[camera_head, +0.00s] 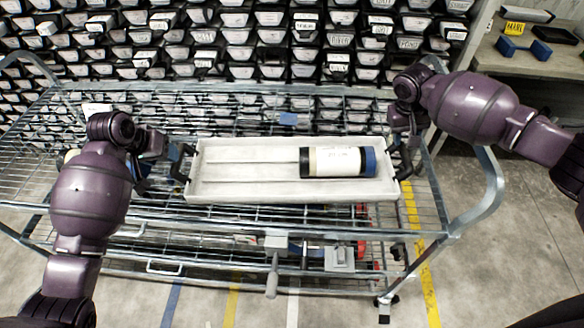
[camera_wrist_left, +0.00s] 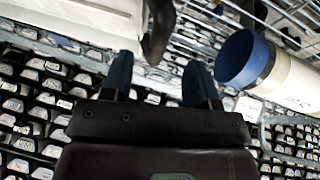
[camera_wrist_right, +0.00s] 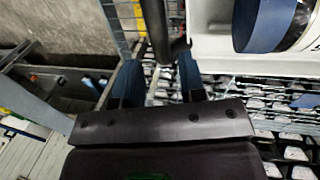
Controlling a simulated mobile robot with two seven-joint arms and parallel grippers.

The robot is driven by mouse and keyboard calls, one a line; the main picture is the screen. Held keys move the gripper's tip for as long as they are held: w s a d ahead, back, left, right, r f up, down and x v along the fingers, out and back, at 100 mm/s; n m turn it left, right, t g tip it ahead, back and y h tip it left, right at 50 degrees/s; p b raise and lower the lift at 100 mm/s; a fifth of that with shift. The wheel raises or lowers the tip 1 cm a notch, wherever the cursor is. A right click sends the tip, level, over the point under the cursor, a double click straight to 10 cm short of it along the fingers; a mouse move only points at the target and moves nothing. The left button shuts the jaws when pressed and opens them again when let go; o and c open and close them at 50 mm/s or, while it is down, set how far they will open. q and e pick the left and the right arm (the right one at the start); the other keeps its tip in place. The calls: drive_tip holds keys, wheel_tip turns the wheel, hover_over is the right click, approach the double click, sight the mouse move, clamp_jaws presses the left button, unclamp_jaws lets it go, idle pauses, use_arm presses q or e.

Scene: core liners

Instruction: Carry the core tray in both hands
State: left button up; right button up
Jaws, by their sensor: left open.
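The white core tray (camera_head: 240,192) rests on the wire cart's top. A core liner (camera_head: 335,161) with a white label, blue right end and black left end lies in its right half. Black handles stick out at the tray's left end (camera_head: 181,165) and right end (camera_head: 405,165). My left gripper (camera_head: 172,157) is open beside the left handle; in the left wrist view that handle (camera_wrist_left: 158,32) shows ahead of the parted blue fingertips. My right gripper (camera_head: 400,140) is at the right handle; in the right wrist view its fingers stand apart, with the handle (camera_wrist_right: 155,30) in line between them.
The wire cart (camera_head: 100,210) has raised end rails beside both arms. In the left wrist view another blue-capped liner (camera_wrist_left: 245,58) lies close to the left gripper. A wall of core boxes (camera_head: 220,50) stands behind. A bench (camera_head: 530,60) is at the right, with open floor (camera_head: 510,240) before it.

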sight(404, 149)
use_arm(q)
drive_tip(key=shift+x, duration=3.55)
use_arm(e)
drive_tip(key=shift+x, duration=3.5)
use_arm(q)
drive_tip(key=c, duration=0.7)
use_arm(e)
drive_tip(key=c, duration=0.7)
use_arm(q)
clamp_jaws()
use_arm(e)
clamp_jaws()
use_arm(q)
drive_tip(key=shift+w+r, duration=0.1)
use_arm(e)
drive_tip(key=shift+w, duration=0.1)
